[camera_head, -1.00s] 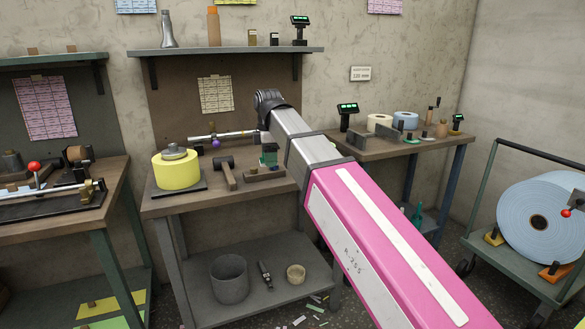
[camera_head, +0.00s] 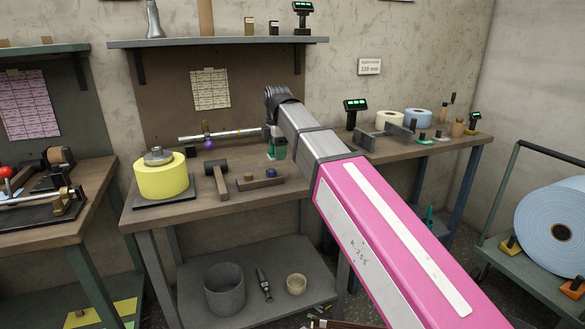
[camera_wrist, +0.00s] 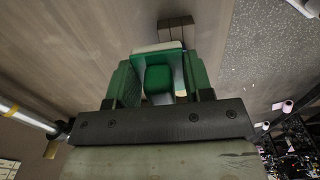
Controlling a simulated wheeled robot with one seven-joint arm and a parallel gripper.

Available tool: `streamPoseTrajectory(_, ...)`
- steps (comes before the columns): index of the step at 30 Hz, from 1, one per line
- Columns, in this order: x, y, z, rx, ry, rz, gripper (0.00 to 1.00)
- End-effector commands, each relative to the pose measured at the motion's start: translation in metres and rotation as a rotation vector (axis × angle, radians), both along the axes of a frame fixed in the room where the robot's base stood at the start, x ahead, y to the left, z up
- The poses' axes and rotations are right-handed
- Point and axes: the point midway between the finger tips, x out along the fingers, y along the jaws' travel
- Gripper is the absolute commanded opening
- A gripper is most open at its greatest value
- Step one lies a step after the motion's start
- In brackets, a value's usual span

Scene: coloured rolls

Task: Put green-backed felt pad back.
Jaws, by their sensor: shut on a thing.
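My gripper (camera_head: 277,146) is above the middle bench, just behind and above a small wooden block (camera_head: 250,184). In the wrist view its green fingers (camera_wrist: 160,88) are shut on the green-backed felt pad (camera_wrist: 158,82), whose green grip sits between them. A pale edge shows on the pad's far side. A brown block (camera_wrist: 175,30) lies beyond the pad in the wrist view.
A yellow roll (camera_head: 162,182) on a dark plate, a mallet (camera_head: 217,180) and a white bar (camera_head: 225,134) are on the middle bench (camera_head: 225,204). A blue knob (camera_head: 271,173) is at the wooden block. The right bench holds a cream roll (camera_head: 389,120) and a blue roll (camera_head: 418,118).

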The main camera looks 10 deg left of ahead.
Motion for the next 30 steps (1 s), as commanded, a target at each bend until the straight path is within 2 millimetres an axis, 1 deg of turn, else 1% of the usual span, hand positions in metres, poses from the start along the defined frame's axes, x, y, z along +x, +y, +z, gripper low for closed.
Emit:
streamPoseTrajectory(1,0.009,-0.007,-0.007,-0.001,0.002,-0.002,0.25)
streamPoseTrajectory(3,0.019,-0.017,-0.015,-0.001,0.002,-0.003,0.25)
streamPoseTrajectory(6,0.031,-0.028,-0.025,-0.001,0.001,-0.002,0.25)
streamPoseTrajectory(10,0.041,-0.036,-0.033,-0.001,0.001,0.000,0.25)
streamPoseTrajectory(14,0.044,-0.040,-0.037,-0.001,0.001,0.001,0.25)
streamPoseTrajectory(17,0.044,-0.040,-0.043,-0.001,0.001,0.001,0.25)
streamPoseTrajectory(24,0.043,-0.040,-0.073,-0.001,0.001,0.001,0.25)
streamPoseTrajectory(26,0.044,-0.039,-0.076,-0.001,0.001,0.001,0.25)
streamPoseTrajectory(30,0.044,-0.039,-0.076,0.000,0.000,0.001,0.25)
